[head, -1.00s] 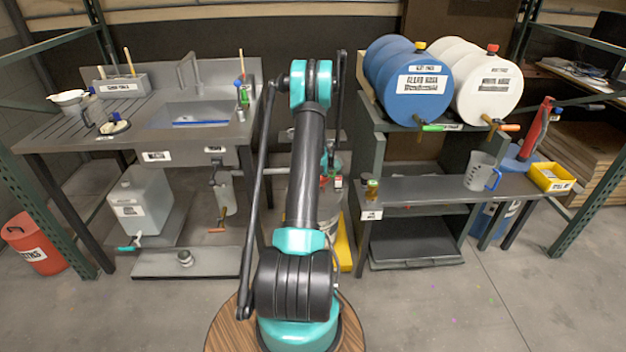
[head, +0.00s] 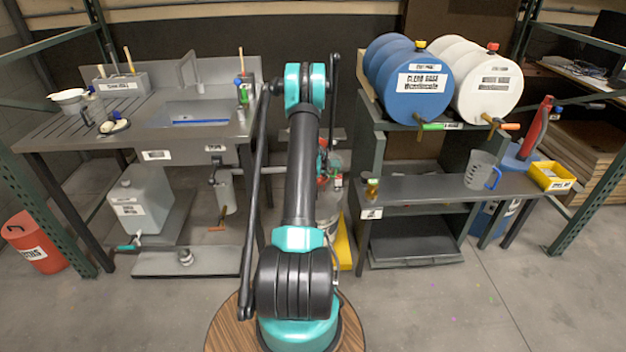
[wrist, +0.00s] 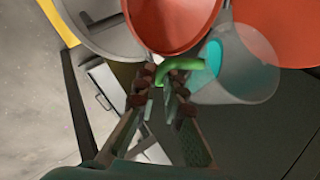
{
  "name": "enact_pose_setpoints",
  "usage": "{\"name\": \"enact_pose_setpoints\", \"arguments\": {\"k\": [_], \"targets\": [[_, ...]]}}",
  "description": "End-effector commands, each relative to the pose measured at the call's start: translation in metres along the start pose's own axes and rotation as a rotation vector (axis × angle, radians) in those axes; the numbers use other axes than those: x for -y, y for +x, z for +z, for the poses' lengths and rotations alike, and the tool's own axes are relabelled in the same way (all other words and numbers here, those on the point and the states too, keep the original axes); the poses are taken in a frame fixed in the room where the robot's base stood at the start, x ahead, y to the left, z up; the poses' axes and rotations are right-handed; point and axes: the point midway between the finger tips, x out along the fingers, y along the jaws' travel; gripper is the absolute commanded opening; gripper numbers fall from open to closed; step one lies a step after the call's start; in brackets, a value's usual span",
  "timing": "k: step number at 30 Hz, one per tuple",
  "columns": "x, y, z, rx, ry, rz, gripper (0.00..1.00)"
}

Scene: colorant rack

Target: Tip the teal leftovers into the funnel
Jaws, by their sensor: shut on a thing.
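In the wrist view, my gripper (wrist: 160,85) is shut on the green handle (wrist: 180,65) of a translucent grey cup (wrist: 250,75). The cup is tilted, and teal colour (wrist: 212,55) shows inside it, near the handle. A round orange-red vessel (wrist: 172,22), which looks like the funnel, is just beyond the fingertips and beside the cup. Whether the cup's rim is over it, I cannot tell. In the head view, my arm hides most of the gripper, cup and funnel; only small red parts (head: 322,172) show beside it.
Another orange-red thing (wrist: 290,22) is at the wrist view's upper right, and a grey round container (wrist: 105,22) at its upper left. In the head view, a sink bench (head: 150,135) stands left and a rack with blue (head: 410,88) and white (head: 485,88) drums right. Front floor is clear.

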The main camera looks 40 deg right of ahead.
Motion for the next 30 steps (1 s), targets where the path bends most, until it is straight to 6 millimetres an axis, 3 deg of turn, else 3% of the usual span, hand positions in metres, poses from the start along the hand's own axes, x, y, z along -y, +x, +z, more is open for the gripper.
{"name": "enact_pose_setpoints", "arguments": {"k": [30], "targets": [[-0.0057,0.0075,0.0018,-0.1,-0.06,-0.072,0.0]]}}
